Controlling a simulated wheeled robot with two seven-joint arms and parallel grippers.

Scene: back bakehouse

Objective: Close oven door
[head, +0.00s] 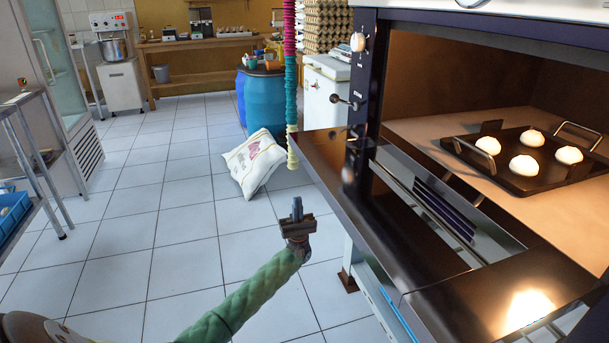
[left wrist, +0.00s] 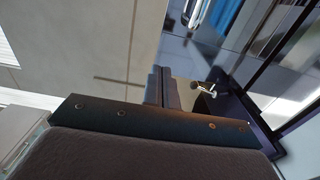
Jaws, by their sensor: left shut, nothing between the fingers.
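The oven (head: 368,90) stands at the right of the head view with its chamber exposed. Its door (head: 450,305) is open, lying lowered as a dark panel in front of the chamber, with a bright reflection on it. My left gripper (head: 297,205) is shut and empty. In the head view it appears left of the dark front ledge (head: 350,190), with floor visible around it; I cannot tell the exact gap. In the left wrist view the fingers (left wrist: 161,88) are pressed together. My right gripper is not in view.
A dark tray (head: 530,178) with several pale buns sits inside the oven. A strand of coloured rings (head: 291,80) hangs near the oven. A white sack (head: 252,160) and blue barrels (head: 265,100) stand beyond. Tiled floor (head: 150,215) is clear on the left.

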